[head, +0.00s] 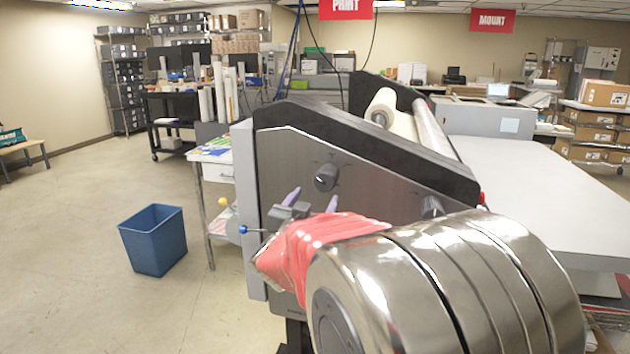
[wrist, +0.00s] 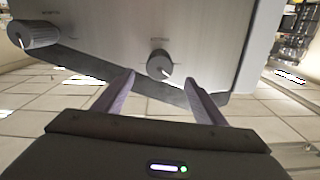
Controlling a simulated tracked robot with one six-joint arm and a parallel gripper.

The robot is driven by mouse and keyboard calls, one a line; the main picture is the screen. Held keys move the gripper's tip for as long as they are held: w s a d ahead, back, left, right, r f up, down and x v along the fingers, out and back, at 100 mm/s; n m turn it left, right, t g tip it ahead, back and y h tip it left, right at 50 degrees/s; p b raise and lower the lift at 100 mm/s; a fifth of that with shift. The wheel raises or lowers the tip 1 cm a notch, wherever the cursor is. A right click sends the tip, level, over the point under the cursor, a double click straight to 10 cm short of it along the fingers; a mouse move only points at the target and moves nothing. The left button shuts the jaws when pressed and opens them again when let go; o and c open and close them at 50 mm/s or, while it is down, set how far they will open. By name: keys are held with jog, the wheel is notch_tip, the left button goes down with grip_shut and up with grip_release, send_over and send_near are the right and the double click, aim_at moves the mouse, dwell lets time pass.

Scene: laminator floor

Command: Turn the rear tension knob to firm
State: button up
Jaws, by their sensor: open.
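The grey laminator side panel (head: 375,180) carries two dark round knobs. One tension knob (head: 326,177) is at the left of the panel, with small printed marks around it. The other knob (head: 432,206) is further right, partly hidden by my arm. The wrist view is upside down; there the first knob (wrist: 160,65) sits centred just beyond the fingertips, its white pointer line towards lower right. The second knob (wrist: 33,33) is at upper left. Labels are too small to read. My gripper (head: 312,196) is open, its purple fingers (wrist: 157,83) apart and empty, below and facing the first knob.
A blue bin (head: 153,240) stands on the floor at left. A small table (head: 215,170) with coloured sheets is beside the laminator's left end. Small yellow and blue ball-ended levers show near my gripper. A wide white table surface (head: 565,200) lies at right. Open floor is at left.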

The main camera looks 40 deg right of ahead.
aim_at(326, 180)
jog(key=x, duration=1.3)
jog(key=shift+w+d, duration=0.25)
jog(key=shift+d, duration=0.05)
jog(key=c, duration=1)
